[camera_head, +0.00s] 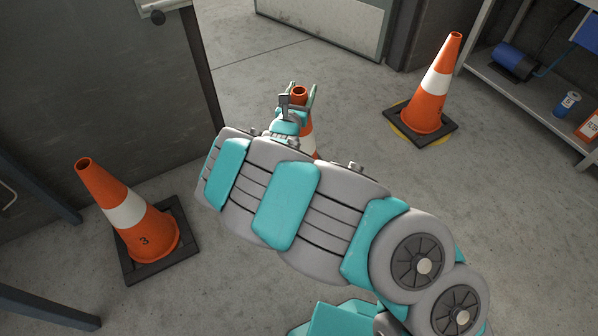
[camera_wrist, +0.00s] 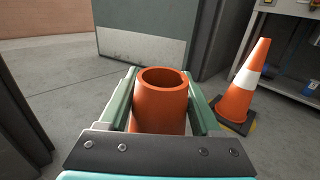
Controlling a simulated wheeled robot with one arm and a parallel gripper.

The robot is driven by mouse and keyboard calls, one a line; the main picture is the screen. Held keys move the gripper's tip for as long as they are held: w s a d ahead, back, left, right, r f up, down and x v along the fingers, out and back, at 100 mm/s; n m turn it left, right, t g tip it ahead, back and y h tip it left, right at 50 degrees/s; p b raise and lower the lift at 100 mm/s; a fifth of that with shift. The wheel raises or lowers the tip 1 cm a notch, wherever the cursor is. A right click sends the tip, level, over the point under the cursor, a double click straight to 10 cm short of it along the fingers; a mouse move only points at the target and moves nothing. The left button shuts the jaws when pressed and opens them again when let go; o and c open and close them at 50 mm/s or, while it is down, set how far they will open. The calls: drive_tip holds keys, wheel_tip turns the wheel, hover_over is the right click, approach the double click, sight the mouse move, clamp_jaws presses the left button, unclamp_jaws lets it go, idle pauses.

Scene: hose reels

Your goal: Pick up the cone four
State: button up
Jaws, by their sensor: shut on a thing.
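An orange cone with a white band (camera_head: 307,126) stands mostly hidden behind my arm in the head view. Its number is not visible, so I cannot tell that it is cone four. My gripper (camera_head: 299,94) is shut on its top, with one finger on each side. In the wrist view the open orange top of this cone (camera_wrist: 161,100) sits between the two green fingers of my gripper (camera_wrist: 160,98). Its base is hidden, so I cannot tell whether it touches the floor.
A cone marked 3 (camera_head: 144,240) stands on a black base at left. Another cone (camera_head: 429,103) stands at right on a yellow floor mark; it also shows in the wrist view (camera_wrist: 241,93). A shelf (camera_head: 527,98) with a blue reel (camera_head: 514,62) is at far right. Grey walls stand behind.

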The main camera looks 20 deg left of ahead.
clamp_jaws()
drive_tip(key=shift+r, duration=0.1)
idle(0.4)
